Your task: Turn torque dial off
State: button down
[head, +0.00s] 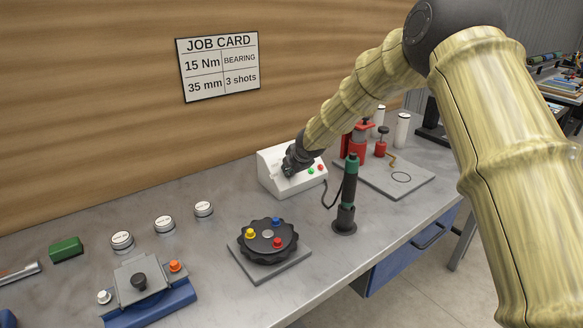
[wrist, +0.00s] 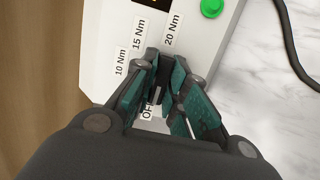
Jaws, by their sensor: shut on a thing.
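The white control box (head: 299,187) stands on the bench against the wood wall, with a green button and a red button on its face. My gripper (head: 289,168) is at the box's face, left of the buttons. In the wrist view, my gripper (wrist: 166,82) has its teal-padded fingers closed together over the torque dial, which they almost wholly hide. The labels 10 Nm (wrist: 121,62), 15 Nm (wrist: 138,34) and 20 Nm (wrist: 173,30) fan out beyond the fingertips. The OFF label (wrist: 147,110) is partly covered by the left finger. I cannot tell where the dial points.
A green-topped driver (head: 348,180) stands upright right of the box, with a dark cable (head: 327,196) near it. A black rotary fixture (head: 267,241) with coloured knobs sits in front. Red tools (head: 356,142) stand behind. The job card (head: 219,66) hangs on the wall.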

dwell(0.5)
jog(key=c, duration=1.4)
grip_release()
jog(key=shift+c, duration=0.2)
jog(key=shift+r, duration=0.1)
jog(key=v, duration=1.2)
jog(key=shift+d, duration=0.1)
